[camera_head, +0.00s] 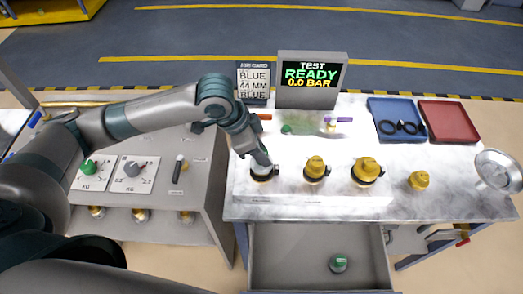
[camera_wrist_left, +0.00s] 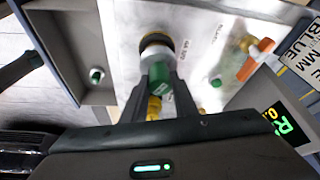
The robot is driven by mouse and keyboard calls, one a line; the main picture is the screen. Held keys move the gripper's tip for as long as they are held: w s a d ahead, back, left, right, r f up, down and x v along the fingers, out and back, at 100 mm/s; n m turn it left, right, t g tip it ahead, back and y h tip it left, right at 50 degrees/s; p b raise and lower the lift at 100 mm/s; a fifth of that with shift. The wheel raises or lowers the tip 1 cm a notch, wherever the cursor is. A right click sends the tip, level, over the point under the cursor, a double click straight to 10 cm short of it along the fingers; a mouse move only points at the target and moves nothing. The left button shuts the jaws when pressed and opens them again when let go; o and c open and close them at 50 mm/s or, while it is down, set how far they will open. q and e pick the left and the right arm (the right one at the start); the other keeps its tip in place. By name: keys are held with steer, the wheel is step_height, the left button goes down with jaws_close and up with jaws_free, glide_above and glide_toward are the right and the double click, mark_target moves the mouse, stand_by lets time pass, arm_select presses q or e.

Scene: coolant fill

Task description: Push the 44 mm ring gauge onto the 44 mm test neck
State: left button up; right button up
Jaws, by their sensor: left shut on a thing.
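My left gripper (camera_head: 263,165) reaches down at the leftmost neck station on the bench. In the left wrist view its fingers (camera_wrist_left: 158,78) are shut on a green part (camera_wrist_left: 160,92), which I take for the ring gauge's grip. A dark round piece with a gold band (camera_wrist_left: 156,42) lies just beyond the fingertips. The same dark ring shape (camera_head: 263,173) shows under the gripper in the head view. The fingers partly hide it, and I cannot tell how far any ring sits over the neck. My right gripper is not in view.
Two yellow-capped necks (camera_head: 316,168) (camera_head: 367,170) stand to the right, with a loose yellow cap (camera_head: 419,180) beyond. A blue tray (camera_head: 377,105) and a red tray (camera_head: 449,121) lie behind. The display (camera_head: 311,78) reads READY, 0.0 BAR. An open drawer (camera_head: 290,268) holds a green-topped piece.

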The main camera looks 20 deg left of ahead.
arm_select(q)
steer(key=shift+s+f+b, duration=0.1)
steer(key=shift+f+b, duration=0.2)
steer(key=shift+f, duration=0.6)
steer(key=o, duration=1.2)
steer(key=shift+c, duration=0.2)
steer(key=shift+r, duration=0.1)
steer(key=b+v, duration=0.3)
steer(key=v, duration=1.4)
